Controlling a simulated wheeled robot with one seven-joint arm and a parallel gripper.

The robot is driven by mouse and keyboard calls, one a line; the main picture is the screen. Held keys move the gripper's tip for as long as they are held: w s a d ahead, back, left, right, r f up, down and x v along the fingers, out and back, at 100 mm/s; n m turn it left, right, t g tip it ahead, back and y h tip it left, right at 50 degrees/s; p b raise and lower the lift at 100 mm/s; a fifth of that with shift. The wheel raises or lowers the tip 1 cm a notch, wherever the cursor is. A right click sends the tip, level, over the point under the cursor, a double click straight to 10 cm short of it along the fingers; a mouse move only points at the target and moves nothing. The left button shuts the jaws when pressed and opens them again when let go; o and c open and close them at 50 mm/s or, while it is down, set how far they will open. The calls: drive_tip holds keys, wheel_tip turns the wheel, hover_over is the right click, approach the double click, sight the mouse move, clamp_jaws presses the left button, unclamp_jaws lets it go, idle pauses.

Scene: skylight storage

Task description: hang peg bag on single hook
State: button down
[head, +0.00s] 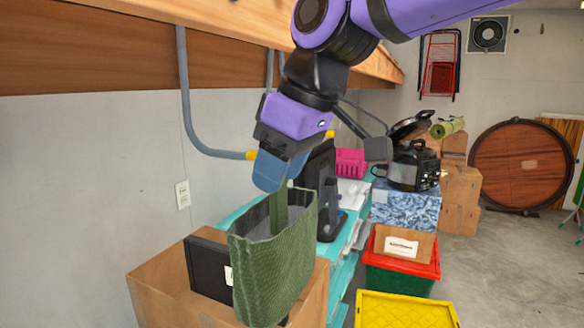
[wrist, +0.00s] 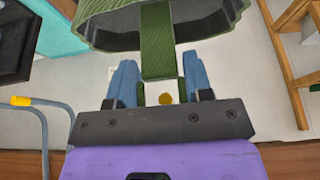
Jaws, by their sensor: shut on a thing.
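The green woven peg bag (head: 275,268) hangs upright and open-topped below my gripper (head: 272,176). The fingers are shut on its strap, and the strap also shows between the blue fingers (wrist: 158,85) in the wrist view, with the bag (wrist: 110,28) beyond. A single grey-blue hook (head: 186,95) comes down from the wooden shelf and bends out to a yellow tip (head: 252,155), just left of my gripper. Another grey-blue hook is partly hidden behind my gripper, with a yellow tip (head: 330,133) to its right. The strap is apart from the left hook.
A cardboard box (head: 170,300) with a black item stands below the bag. A black monitor-like thing (head: 328,195) on a teal unit stands close right of my gripper. The shelf (head: 110,60) runs overhead. Open floor lies at the right.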

sight(235, 159)
drive_tip(key=shift+w+a, duration=0.45)
drive_tip(key=shift+a, duration=0.65)
drive_tip(key=shift+w+a, duration=0.4)
drive_tip(key=shift+a, duration=0.65)
drive_tip(key=shift+w+a, duration=0.45)
drive_tip(key=shift+a, duration=0.65)
drive_tip(key=shift+w+a+f, duration=0.1)
drive_tip(key=shift+a, duration=0.1)
drive_tip(key=shift+f, duration=0.55)
